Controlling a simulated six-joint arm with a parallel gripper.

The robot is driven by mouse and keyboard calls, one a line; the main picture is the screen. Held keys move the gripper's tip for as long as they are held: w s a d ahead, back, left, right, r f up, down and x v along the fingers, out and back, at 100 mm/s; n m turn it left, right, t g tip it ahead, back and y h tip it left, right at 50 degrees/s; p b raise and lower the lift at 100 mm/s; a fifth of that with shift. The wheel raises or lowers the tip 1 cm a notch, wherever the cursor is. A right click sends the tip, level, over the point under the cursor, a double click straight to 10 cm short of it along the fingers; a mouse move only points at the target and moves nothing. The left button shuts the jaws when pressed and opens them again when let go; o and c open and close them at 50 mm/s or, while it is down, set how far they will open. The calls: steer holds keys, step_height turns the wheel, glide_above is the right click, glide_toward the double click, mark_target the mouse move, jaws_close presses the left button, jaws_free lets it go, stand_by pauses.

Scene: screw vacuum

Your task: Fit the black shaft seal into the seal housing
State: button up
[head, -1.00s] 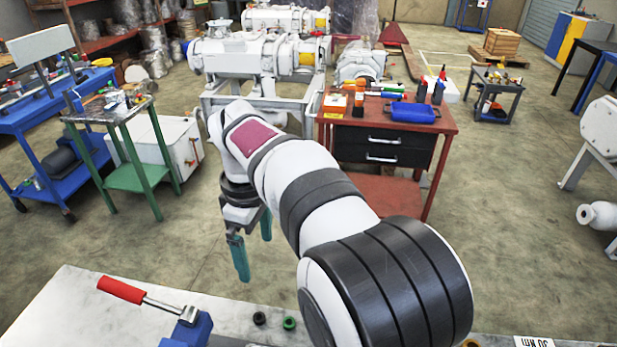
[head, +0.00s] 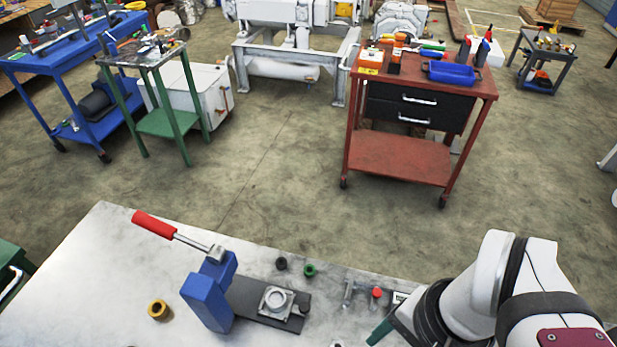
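A small black ring (head: 281,263), which looks like the shaft seal, lies on the grey bench near its back edge. The seal housing (head: 276,300) looks to be the square metal block with a round bore, sitting on the dark base plate of a blue lever press. The bore's inside is too small to read. My gripper (head: 380,332) is at the lower right, to the right of the housing and apart from it. Only a bit of teal finger shows; the rest is hidden or cut off by the frame, so its opening is not visible.
The blue press (head: 208,300) with its red-handled lever (head: 153,225) stands left of the housing. A green ring (head: 310,270) is beside the black one, and a brass ring (head: 158,310) is left of the press. A red-topped item (head: 376,293) lies near my gripper. The bench's left is clear.

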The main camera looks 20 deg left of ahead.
steer(key=w+a+r+m, duration=0.1)
steer(key=w+a+m, duration=0.15)
steer(key=w, duration=0.35)
steer(key=m+h, duration=0.2)
steer(key=m, duration=0.7)
glide_above(281, 262)
step_height(281, 262, down, 10)
step_height(281, 262, down, 14)
steer(key=shift+r, duration=0.15)
jaws_close()
